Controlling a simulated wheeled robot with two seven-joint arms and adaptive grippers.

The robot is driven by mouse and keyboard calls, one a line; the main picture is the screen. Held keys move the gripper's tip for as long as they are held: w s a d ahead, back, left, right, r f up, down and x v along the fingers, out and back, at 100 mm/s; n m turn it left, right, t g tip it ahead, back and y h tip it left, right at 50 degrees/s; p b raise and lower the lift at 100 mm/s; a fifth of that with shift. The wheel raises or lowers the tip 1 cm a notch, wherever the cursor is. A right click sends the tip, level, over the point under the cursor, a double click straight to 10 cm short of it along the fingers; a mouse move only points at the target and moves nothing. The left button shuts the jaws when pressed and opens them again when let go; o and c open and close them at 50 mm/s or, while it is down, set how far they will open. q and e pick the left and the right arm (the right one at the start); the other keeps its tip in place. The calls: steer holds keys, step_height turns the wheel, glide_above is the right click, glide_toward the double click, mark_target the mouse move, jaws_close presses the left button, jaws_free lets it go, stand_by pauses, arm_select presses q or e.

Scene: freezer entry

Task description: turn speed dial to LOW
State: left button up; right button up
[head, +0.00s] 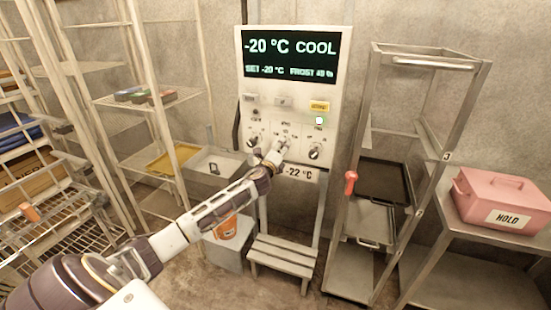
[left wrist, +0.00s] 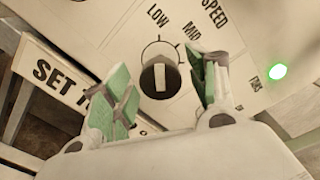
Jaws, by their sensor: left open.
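The speed dial (left wrist: 147,82) is a round black knob with a white bar across it, on a pale panel. LOW, MID and SPEED are printed near it in the left wrist view. The bar stands nearly upright in that picture; I cannot tell exactly which mark it points to. My left gripper (left wrist: 160,98) is open, its green-padded fingers on either side of the knob with visible gaps. In the head view my left gripper (head: 277,152) is at the middle of the control panel (head: 335,105) and hides most of this dial. My right gripper is out of view.
Another dial (head: 315,154) and a lit green lamp (head: 319,120) are on the panel's right. A yellow button (head: 319,106) sits above. The display (head: 290,57) reads -20 °C COOL. A slatted step (head: 281,256) stands below; metal racks flank the panel.

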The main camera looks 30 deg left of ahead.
arm_select(q)
steer(key=v, duration=1.2)
stand_by(0.8)
stand_by(0.4)
steer(key=shift+n, duration=0.3)
